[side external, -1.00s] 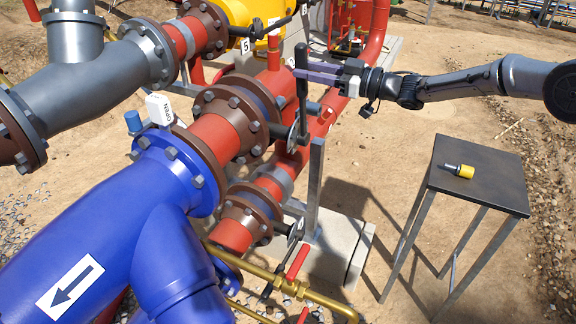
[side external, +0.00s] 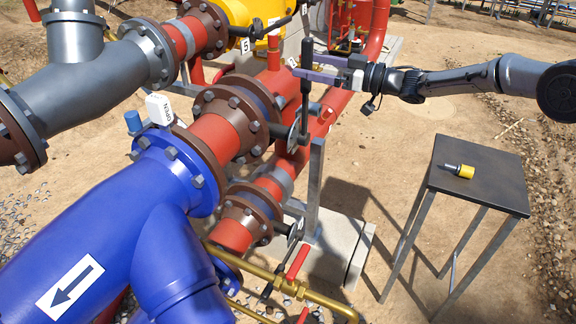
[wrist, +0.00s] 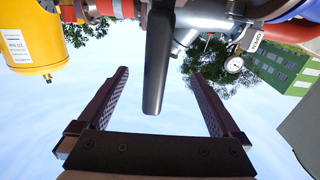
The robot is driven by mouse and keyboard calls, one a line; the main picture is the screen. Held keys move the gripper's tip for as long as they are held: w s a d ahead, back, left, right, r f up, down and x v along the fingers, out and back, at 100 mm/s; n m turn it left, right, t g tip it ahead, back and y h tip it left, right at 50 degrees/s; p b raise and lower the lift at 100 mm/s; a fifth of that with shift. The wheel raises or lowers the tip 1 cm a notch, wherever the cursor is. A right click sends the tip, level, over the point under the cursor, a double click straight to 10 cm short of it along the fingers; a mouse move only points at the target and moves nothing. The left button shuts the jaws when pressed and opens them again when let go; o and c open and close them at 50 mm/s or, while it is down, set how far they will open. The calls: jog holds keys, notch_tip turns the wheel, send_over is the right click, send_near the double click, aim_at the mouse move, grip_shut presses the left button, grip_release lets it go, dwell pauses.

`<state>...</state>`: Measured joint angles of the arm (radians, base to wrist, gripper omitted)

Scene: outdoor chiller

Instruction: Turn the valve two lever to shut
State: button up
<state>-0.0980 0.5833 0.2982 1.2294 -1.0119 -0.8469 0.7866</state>
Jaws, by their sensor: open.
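A long black lever (side external: 305,104) stands nearly upright on a valve of the red pipe in the side external view; I cannot read a number that marks it as valve two. My gripper (side external: 299,67) reaches in from the right at the lever's upper part. In the wrist view the lever (wrist: 157,62) hangs between the two fingers of my gripper (wrist: 160,73), with a gap on each side. The fingers are open and not clamped on it.
A blue pipe body (side external: 120,235) and brown flanges fill the left. Another black lever (side external: 283,22) sits behind, near a tag reading 5. A small dark table (side external: 490,180) with a yellow-handled item (side external: 459,171) stands right. Open dirt lies between.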

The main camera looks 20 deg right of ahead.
jog(key=v, duration=0.7)
dwell(0.4)
jog(key=v, duration=1.4)
jog(key=s+a+r+t, duration=0.1)
jog(key=s+a+r, duration=0.15)
jog(key=r, duration=0.45)
jog(key=s+a+r+t, duration=0.1)
jog(key=s+r, duration=0.2)
jog(key=r, duration=0.5)
jog(key=s+d+r+m+t+h, duration=0.4)
jog(key=s+d+m+h, duration=0.15)
jog(key=h, duration=0.25)
jog(key=s+d+f+m+g+h, duration=0.4)
jog(key=s+d+f+g+h, duration=0.15)
jog(key=s+f, duration=0.5)
jog(key=s+a+f+g, duration=0.1)
jog(key=s+f+g, duration=0.6)
jog(key=s+f, duration=0.6)
jog(key=shift+s+a+f+g+y, duration=0.25)
jog(key=shift+s+f+g+y, duration=0.1)
jog(key=shift+s, duration=0.8)
